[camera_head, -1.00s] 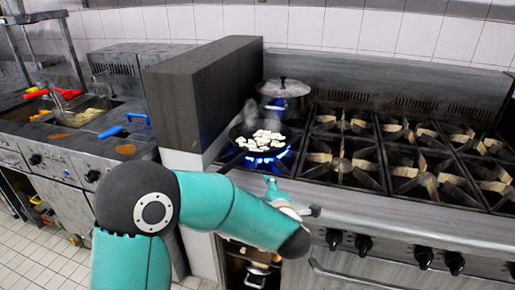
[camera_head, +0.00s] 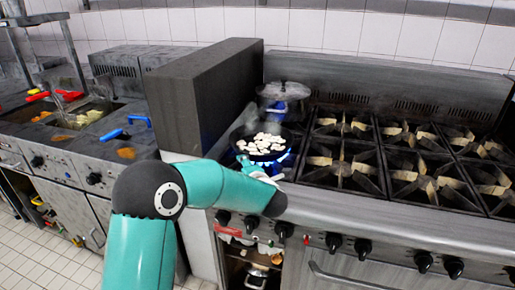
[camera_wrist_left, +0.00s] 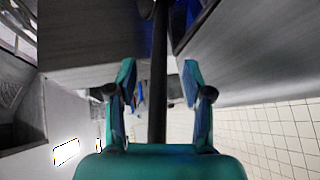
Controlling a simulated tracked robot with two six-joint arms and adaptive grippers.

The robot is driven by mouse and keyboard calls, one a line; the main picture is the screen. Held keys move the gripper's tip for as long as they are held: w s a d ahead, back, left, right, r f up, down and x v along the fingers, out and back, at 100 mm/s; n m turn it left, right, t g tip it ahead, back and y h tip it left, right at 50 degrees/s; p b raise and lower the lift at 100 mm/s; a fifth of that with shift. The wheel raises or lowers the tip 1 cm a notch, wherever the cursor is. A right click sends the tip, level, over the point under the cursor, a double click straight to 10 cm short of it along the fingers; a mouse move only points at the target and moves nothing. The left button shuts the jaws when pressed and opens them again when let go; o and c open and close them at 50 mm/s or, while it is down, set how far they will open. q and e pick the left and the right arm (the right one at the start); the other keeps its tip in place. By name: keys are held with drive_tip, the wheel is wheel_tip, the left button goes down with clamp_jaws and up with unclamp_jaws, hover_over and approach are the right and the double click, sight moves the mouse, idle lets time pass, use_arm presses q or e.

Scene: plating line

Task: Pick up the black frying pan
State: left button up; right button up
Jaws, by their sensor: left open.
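The black frying pan (camera_head: 237,141) sits on the front left burner of the range, with pale food pieces (camera_head: 262,144) in it. Blue flame shows at its right edge. My left gripper (camera_head: 264,174) is at the pan's near side, and the forearm hides the pan's handle in the head view. In the left wrist view, the left gripper (camera_wrist_left: 158,98) is open, and the long dark handle (camera_wrist_left: 158,70) runs between its two fingers with a gap on each side. My right gripper is not in view.
A lidded steel pot (camera_head: 285,97) stands behind the pan, close to it. A tall dark block (camera_head: 200,95) rises just left of the burner. Empty burner grates (camera_head: 340,165) lie to the right, and control knobs (camera_head: 334,241) line the range front.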

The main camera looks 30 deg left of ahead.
sight(239, 164)
use_arm(q)
drive_tip(key=p+x, duration=0.1)
drive_tip(key=x, duration=0.3)
drive_tip(key=shift+s+a, duration=0.1)
drive_tip(key=shift+a, duration=0.15)
drive_tip(key=shift+w+a+f+p, duration=0.15)
drive_tip(key=shift+w+a+p, duration=0.1)
drive_tip(key=shift+a+p, duration=0.05)
clamp_jaws()
